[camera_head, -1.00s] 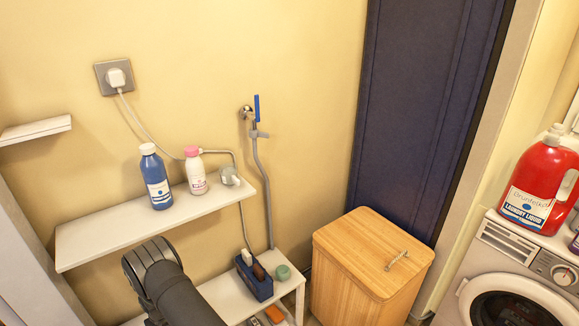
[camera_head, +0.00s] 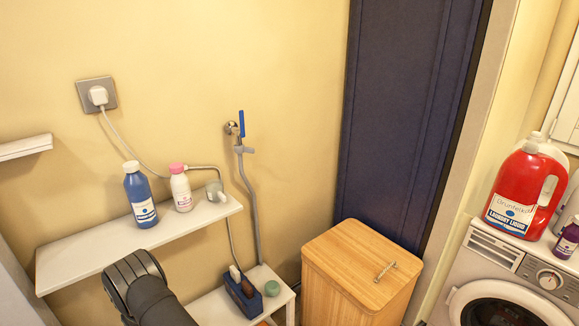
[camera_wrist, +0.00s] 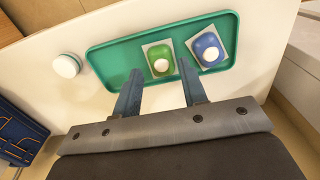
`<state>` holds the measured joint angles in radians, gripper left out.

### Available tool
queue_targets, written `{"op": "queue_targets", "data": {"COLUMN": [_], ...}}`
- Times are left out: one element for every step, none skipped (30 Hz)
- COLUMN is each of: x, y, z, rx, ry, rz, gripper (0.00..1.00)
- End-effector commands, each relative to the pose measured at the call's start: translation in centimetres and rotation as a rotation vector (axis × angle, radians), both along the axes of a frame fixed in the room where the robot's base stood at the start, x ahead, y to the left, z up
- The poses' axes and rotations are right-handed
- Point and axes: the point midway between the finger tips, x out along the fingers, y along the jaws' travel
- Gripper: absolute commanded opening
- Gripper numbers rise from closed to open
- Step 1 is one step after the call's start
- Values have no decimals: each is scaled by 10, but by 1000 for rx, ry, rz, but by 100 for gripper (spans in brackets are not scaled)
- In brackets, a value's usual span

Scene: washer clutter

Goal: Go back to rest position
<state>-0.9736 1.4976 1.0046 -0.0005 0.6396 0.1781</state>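My gripper (camera_wrist: 160,90) shows in the wrist view with its two blue-grey fingers spread apart and nothing between them. It is above a white surface with a green tray (camera_wrist: 115,65). On the tray lie a green pod on a pale square (camera_wrist: 161,61) and a blue pod on a pale square (camera_wrist: 208,50). The fingertips overlap the tray's near part in the picture; I cannot tell the height above it. In the head view only a dark link of my arm shows at the bottom left, and my gripper is out of sight.
A white shelf (camera_head: 75,262) holds a blue bottle (camera_head: 140,196) and a pink-capped bottle (camera_head: 181,190). A lower shelf (camera_head: 212,304) carries a blue caddy (camera_head: 242,294). A wooden hamper (camera_head: 350,265), a washing machine (camera_head: 500,285) and a red detergent jug (camera_head: 520,193) stand right. A round white-topped item (camera_wrist: 67,66) lies left of the tray.

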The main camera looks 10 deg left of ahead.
Motion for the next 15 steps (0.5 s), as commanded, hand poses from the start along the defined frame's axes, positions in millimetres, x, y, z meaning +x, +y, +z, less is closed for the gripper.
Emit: {"op": "queue_targets", "data": {"x": [1, 0, 1, 1, 1, 0, 0, 1, 0, 0, 0, 0, 0, 0, 0], "y": [1, 1, 1, 1, 1, 1, 1, 1, 1, 0, 1, 1, 1, 1, 0], "z": [10, 14, 21, 26, 31, 38, 42, 48, 54, 59, 65, 71, 76, 82, 88], "rx": [2, 1, 2, 3, 2, 3, 2, 3, 1, 1, 2, 3, 2, 3, 3], "ry": [-2, -1, -2, -1, -2, -1, -2, -1, -1, -1, -2, -1, -2, -1, -1], "rz": [0, 0, 0, 0, 0, 0, 0, 0, 0, 0, 0, 0, 0, 0, 0], "gripper": [39, 39, 39, 39, 39, 39, 39, 39, 39, 39, 39, 39, 39, 39, 39]}}
